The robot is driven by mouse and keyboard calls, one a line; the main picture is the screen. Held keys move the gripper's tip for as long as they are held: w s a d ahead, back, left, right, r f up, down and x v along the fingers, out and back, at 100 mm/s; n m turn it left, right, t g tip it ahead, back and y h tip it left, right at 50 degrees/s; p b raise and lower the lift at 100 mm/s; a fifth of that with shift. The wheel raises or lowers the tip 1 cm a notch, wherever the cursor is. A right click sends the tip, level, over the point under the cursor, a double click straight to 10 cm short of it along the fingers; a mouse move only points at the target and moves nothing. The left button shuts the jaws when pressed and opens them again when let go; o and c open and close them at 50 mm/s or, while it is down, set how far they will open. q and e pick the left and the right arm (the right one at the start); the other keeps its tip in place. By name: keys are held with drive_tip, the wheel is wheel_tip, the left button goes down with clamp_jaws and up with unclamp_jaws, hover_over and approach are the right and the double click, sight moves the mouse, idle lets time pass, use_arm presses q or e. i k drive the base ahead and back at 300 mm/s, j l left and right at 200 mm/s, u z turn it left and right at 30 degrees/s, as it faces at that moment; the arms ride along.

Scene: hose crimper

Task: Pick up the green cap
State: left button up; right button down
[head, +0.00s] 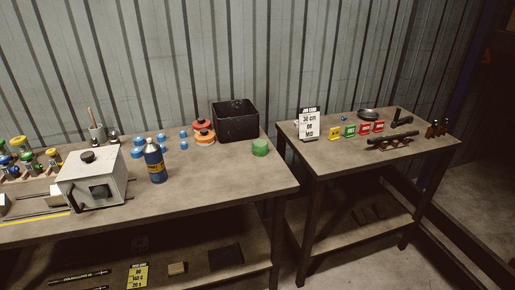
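The green cap (260,147) is a short, round, bright green piece. It stands on the left workbench (225,178) near its right end, just right of and in front of a black bin. Nothing covers it in the head view. Neither of my grippers shows in this view.
The black bin (236,121) stands behind the cap, with orange-red round pieces (203,132) to its left. A blue bottle (154,161) and a grey box machine (92,178) stand further left. A gap separates the second table (335,158). The bench in front of the cap is clear.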

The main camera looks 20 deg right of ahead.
sight(260, 146)
drive_tip(key=i+l, duration=0.1)
drive_tip(key=l, duration=0.35)
drive_tip(key=i+l+z, duration=0.15)
drive_tip(key=l, duration=0.8)
drive_tip(key=i+z, duration=0.05)
